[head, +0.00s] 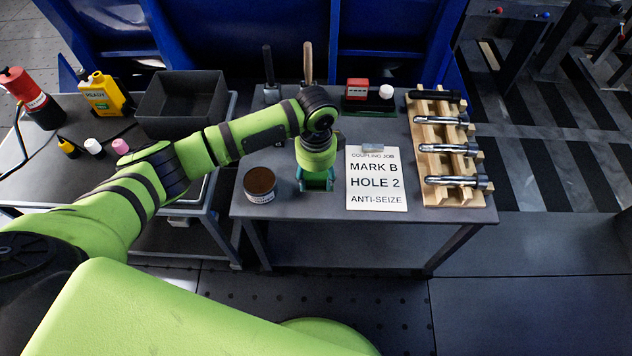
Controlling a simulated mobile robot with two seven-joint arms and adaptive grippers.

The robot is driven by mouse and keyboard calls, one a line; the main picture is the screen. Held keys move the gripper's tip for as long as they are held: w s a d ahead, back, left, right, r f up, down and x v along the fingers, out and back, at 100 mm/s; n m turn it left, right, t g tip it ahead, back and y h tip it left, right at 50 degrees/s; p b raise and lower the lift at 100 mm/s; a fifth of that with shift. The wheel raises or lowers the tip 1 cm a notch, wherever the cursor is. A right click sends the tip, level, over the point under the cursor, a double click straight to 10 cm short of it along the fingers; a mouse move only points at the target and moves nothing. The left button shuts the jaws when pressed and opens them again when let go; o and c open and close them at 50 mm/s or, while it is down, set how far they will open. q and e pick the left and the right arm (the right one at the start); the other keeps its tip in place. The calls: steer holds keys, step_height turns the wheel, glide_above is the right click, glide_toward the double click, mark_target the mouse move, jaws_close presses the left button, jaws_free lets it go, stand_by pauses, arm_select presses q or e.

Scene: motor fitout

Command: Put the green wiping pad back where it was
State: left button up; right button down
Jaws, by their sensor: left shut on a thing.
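My left arm reaches across from the left, and my left gripper (316,178) points down over the middle table, between the brown-topped tin and the sign. A dark green piece that looks like the green wiping pad (317,184) shows at its fingertips, low over or touching the table top; I cannot tell which. The gripper is shut on it, and the wrist hides much of it from above. My right gripper is not in view.
A tin (260,185) stands left of the gripper and a job sign (376,180) lies right. A wooden rack (436,105) holds several bolts. Behind are a dark tool (268,72), a wooden handle (308,62) and a red box (357,88). A grey bin (182,100) stands on the left table.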

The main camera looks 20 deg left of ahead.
mark_target(316, 186)
arm_select(q)
step_height(316, 186, down, 4)
steer(key=shift+r, duration=0.25)
steer(key=shift+f, duration=0.25)
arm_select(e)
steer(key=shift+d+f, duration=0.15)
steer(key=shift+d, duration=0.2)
arm_select(q)
steer(key=shift+f, duration=0.1)
steer(key=o, duration=1.1)
steer(key=shift+o, duration=0.2)
step_height(316, 186, up, 12)
steer(key=shift+r+p, duration=0.1)
steer(key=shift+p, duration=0.3)
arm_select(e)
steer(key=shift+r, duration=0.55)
